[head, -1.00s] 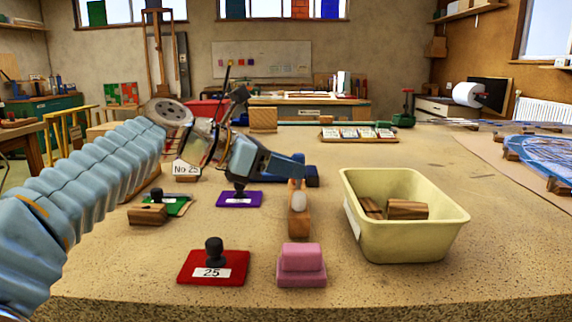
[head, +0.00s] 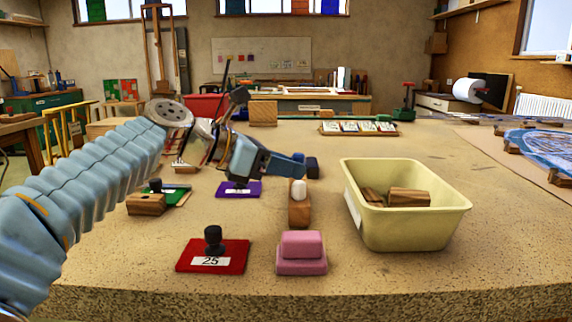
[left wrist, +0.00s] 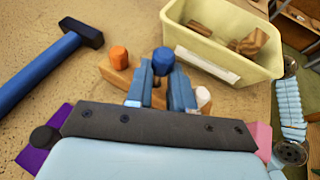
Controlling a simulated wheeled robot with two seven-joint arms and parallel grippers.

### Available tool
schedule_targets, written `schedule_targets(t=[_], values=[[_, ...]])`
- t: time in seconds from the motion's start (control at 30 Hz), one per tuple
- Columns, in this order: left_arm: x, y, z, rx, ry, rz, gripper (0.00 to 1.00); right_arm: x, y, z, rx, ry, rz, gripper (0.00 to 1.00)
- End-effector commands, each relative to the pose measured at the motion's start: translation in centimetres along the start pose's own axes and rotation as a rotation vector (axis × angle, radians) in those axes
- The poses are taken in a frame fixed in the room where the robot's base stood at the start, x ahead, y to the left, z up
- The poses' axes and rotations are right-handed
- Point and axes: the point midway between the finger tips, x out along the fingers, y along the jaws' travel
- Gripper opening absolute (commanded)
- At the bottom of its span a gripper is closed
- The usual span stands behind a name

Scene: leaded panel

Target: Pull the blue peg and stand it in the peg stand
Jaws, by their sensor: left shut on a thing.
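My left gripper (left wrist: 164,94) is shut on the blue peg (left wrist: 163,60), whose round top shows between the two fingers. The block also carries an orange peg (left wrist: 118,53) and a white peg (left wrist: 203,95), on either side of the blue one. Whether the blue peg's lower end is in the block is hidden. Another small wooden block (head: 146,204) stands to the left; I cannot tell if it is the peg stand.
A cream bin (head: 410,235) with wooden pieces stands at right. A pink block (head: 302,252) and a red plate (head: 240,258) are in front. A purple plate (head: 250,192) and a blue hammer (left wrist: 35,75) lie near the gripper. The table's front right is clear.

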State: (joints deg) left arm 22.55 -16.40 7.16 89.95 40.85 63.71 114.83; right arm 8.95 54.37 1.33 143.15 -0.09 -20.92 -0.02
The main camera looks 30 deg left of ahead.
Motion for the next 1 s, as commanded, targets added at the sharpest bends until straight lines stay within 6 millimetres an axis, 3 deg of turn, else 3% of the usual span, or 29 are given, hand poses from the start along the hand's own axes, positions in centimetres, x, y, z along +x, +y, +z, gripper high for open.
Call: schedule_targets(t=[0.73, 0.77, 0.93, 1.0], values=[[0.8, 0.0, -1.8, -0.001, 0.000, 0.001, 0.00, 1.2, 0.5, 0.0, 0.000, 0.000, 0.000, 0.43], [0.8, 0.0, -1.9, -0.001, 0.001, 0.000, 0.24, 1.2, 0.5, 0.0, 0.000, 0.000, 0.000, 0.43], [0.8, 0.0, -1.9, -0.001, 0.004, -0.003, 0.50, 1.2, 0.4, 0.0, 0.000, 0.000, 0.000, 0.43], [0.8, -0.1, -1.9, -0.001, 0.005, -0.005, 0.52, 1.2, 0.5, 0.0, 0.000, 0.000, 0.000, 0.43]])
